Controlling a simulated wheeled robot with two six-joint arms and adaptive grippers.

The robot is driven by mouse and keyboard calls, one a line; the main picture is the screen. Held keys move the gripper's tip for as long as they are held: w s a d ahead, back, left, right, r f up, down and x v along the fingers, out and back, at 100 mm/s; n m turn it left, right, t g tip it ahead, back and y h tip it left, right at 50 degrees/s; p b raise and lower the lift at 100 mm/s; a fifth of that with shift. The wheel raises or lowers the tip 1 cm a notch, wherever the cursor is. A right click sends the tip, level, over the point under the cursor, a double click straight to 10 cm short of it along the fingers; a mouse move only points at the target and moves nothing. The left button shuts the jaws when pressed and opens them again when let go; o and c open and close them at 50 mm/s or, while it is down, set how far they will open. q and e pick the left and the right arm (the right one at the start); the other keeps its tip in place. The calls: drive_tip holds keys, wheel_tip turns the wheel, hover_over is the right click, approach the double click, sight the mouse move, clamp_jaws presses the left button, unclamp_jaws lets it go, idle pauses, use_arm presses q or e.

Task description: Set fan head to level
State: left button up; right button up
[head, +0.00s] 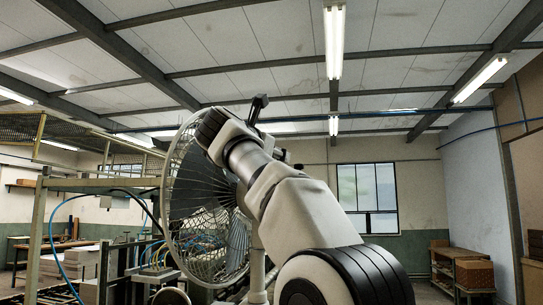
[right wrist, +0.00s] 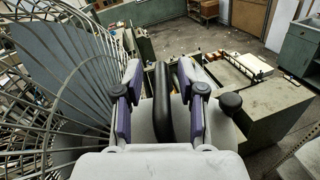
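The fan head's round wire cage (head: 185,235) stands left of centre in the head view, seen at a slant; my right arm covers its upper right part. I cannot tell exactly how far it is tilted. The cage also fills the left of the right wrist view (right wrist: 55,125). In that view my right gripper (right wrist: 160,85) is open, its purple-padded fingers on either side of a black bar-shaped handle (right wrist: 162,105). Gaps show between the bar and both pads. A black round knob (right wrist: 230,103) is right of the fingers. My left gripper is not in view.
The fan's pale post (head: 257,268) stands below the cage. A metal frame (head: 40,215) with blue hoses is at the left. In the right wrist view, a grey-green cabinet (right wrist: 275,110) stands at the right, with open floor (right wrist: 240,45) behind.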

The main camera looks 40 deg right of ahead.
drive_tip(key=v, duration=1.1)
drive_tip(key=shift+a, duration=0.3)
drive_tip(key=shift+s, duration=0.15)
